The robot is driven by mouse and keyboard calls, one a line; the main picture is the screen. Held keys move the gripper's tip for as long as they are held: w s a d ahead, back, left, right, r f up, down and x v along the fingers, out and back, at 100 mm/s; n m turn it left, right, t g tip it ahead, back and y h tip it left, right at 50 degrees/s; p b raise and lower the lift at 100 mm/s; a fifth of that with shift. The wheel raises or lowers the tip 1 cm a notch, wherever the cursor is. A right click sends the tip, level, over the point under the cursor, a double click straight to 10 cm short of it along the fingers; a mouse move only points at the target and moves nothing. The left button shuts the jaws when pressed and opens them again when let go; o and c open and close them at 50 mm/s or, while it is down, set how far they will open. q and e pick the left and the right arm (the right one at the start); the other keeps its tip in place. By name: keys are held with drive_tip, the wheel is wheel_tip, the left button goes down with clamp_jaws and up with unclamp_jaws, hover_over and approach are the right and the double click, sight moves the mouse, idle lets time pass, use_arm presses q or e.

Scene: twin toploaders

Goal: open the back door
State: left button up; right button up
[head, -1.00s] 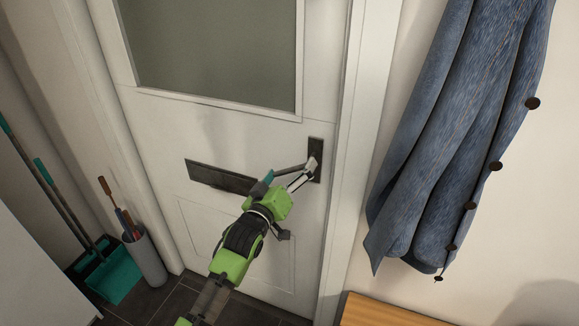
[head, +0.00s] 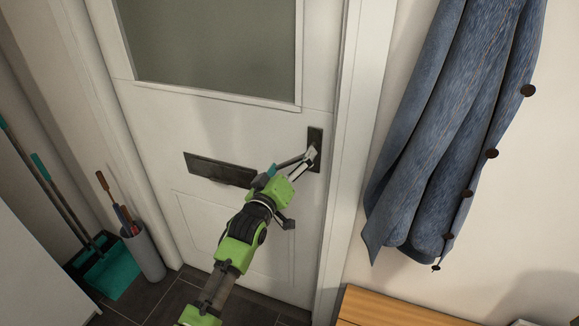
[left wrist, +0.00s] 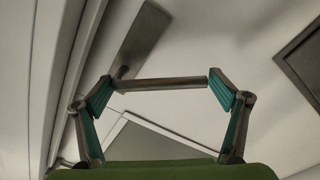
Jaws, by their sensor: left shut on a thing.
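The back door (head: 215,120) is white with a frosted glass pane and looks shut in its frame. A dark handle plate (head: 315,135) sits near its right edge. My left gripper (head: 312,155), green and black, reaches up to this plate from below left. In the left wrist view the lever handle (left wrist: 160,84) spans between the two teal-padded fingers, which close on its sides. The dark handle plate (left wrist: 145,35) is just beyond it. In the head view the fingers hide most of the lever. I cannot tell how far the lever is turned. My right gripper is out of view.
A dark letter slot (head: 218,170) is left of the handle. A blue coat (head: 440,130) hangs on the right wall above a wooden bench (head: 395,308). At left stand a grey umbrella holder (head: 146,253) and a teal dustpan (head: 108,272). Dark tiled floor lies below the door.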

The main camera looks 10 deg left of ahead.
sight(298, 152)
use_arm(q)
drive_tip(key=w, duration=0.2)
drive_tip(key=w+b, duration=0.1)
drive_tip(key=w, duration=0.1)
drive_tip(key=w+d+f+b, duration=0.1)
drive_tip(key=w, duration=0.1)
drive_tip(key=shift+w, duration=0.15)
drive_tip(key=shift+r, duration=0.1)
drive_tip(key=o, duration=1.4)
drive_tip(key=s, duration=0.4)
drive_tip(key=s+a, duration=0.1)
drive_tip(key=s, duration=0.3)
drive_tip(key=s+a, duration=0.1)
drive_tip(key=s, duration=0.3)
drive_tip(key=shift+r, duration=0.15)
drive_tip(key=shift+w, duration=0.1)
